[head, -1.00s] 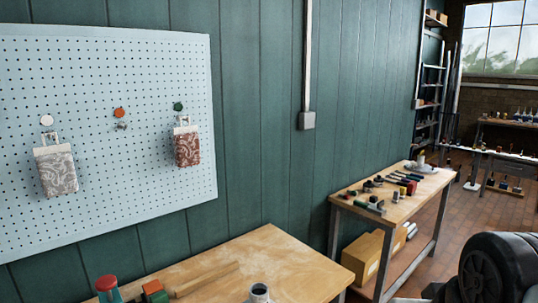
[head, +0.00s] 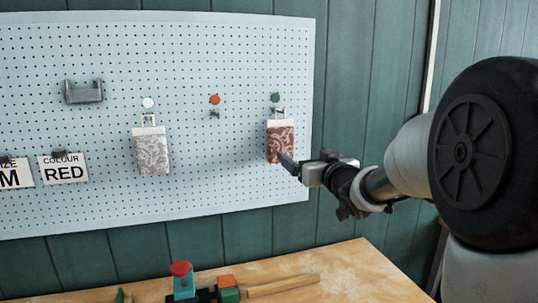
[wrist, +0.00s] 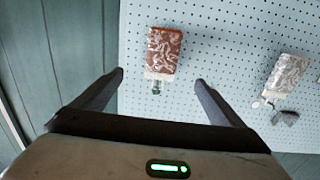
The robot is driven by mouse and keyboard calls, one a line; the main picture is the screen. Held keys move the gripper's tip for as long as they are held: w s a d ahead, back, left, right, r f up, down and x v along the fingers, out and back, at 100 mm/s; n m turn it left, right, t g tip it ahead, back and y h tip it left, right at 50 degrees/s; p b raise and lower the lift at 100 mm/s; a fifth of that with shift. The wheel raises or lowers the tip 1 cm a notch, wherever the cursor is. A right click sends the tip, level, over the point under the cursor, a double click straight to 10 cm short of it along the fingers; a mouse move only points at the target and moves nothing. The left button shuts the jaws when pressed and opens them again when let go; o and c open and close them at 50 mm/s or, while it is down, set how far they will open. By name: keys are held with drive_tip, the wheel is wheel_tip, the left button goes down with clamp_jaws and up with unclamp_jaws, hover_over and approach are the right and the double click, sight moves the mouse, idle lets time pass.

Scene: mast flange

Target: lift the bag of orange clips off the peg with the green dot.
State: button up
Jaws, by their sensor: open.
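The bag of orange clips (head: 280,142), rust-red with a white pattern and a pale top, hangs on the peg (head: 277,111) below the green dot (head: 275,97). My gripper (head: 287,163) overlaps the bag's lower right corner in the head view. In the wrist view the bag (wrist: 164,50) appears inverted, beyond the gap of my open, empty gripper (wrist: 160,77). Its pale top and the peg (wrist: 156,88) show between the spread fingers. I see no contact. The green dot cannot be made out in the wrist view.
A pale patterned bag (head: 151,152) hangs below the white dot (head: 148,103). The peg (head: 214,115) below the orange dot (head: 214,99) is empty. The pegboard (head: 220,185) also holds a grey bracket (head: 83,92) and signs. A wooden bench (head: 330,283) carries several items below.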

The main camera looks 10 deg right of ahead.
sight(282, 135)
drive_tip(key=w+a+p, duration=0.1)
drive_tip(key=w, duration=0.4)
drive_tip(key=w+a+p, duration=0.1)
drive_tip(key=w, duration=0.5)
drive_tip(key=w+a+p, duration=0.1)
drive_tip(key=w, duration=0.5)
drive_tip(key=shift+w+a+r, duration=0.1)
drive_tip(key=shift+a, duration=0.3)
drive_tip(key=c, duration=1.2)
drive_tip(key=shift+r+p, duration=0.55)
drive_tip(key=shift+r, duration=0.3)
drive_tip(key=shift+s+d+b, duration=0.25)
drive_tip(key=shift+s+b, duration=0.5)
drive_tip(key=shift+s, duration=0.5)
drive_tip(key=shift+s+d+b, duration=0.2)
drive_tip(key=shift+s+b, duration=0.05)
drive_tip(key=shift+s, duration=0.65)
drive_tip(key=shift+s+d+b, duration=0.15)
drive_tip(key=shift+s+b, duration=0.15)
drive_tip(key=shift+s, duration=0.6)
drive_tip(key=shift+s+d+b, duration=0.2)
drive_tip(key=shift+s+b, duration=0.05)
drive_tip(key=shift+s, duration=0.65)
